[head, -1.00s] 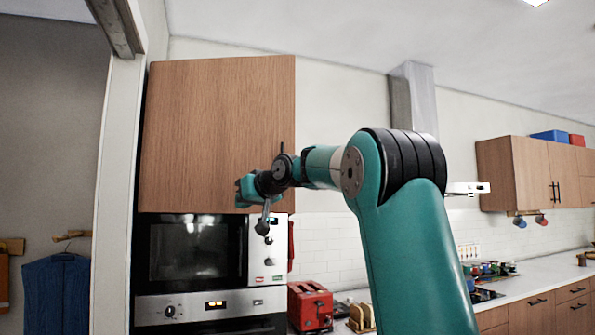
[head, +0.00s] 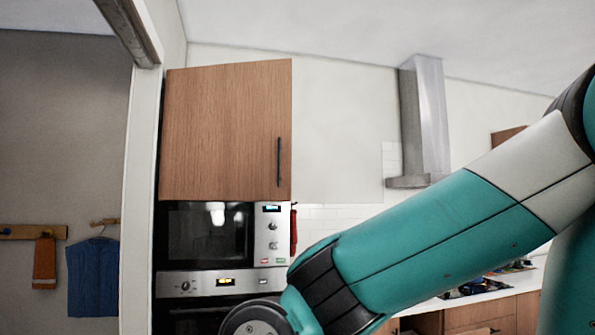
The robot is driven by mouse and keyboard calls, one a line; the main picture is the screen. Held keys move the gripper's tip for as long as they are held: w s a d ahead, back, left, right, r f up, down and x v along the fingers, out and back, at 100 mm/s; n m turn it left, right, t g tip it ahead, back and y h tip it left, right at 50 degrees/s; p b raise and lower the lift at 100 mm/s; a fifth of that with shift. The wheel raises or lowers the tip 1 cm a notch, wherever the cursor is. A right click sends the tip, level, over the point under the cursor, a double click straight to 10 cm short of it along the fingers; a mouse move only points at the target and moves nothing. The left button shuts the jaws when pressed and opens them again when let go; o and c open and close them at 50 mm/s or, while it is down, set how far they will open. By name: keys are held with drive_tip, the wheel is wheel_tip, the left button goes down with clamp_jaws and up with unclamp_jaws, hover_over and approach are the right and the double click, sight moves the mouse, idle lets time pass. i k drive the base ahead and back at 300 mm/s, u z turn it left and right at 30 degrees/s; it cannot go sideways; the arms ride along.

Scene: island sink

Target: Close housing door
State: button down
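A tall oven housing stands at the left. Its upper wooden door (head: 226,130) has a dark vertical handle (head: 279,162) near its right edge. This door looks shut or nearly shut; I cannot tell if a small gap is left. No door below the oven is in view, as the picture ends there. My arm reaches from the right down to the lower middle, in front of the housing's lower right. My gripper is outside the picture.
A microwave (head: 208,235) and an oven (head: 215,283) sit in the housing. A cooker hood (head: 424,120) hangs at the right above a counter with drawers. A door frame (head: 140,190) and a hanging blue garment (head: 93,278) are at the left.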

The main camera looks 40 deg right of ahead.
sight(227, 135)
drive_tip(key=z, duration=0.85)
drive_tip(key=i, duration=1.05)
drive_tip(key=z, duration=0.1)
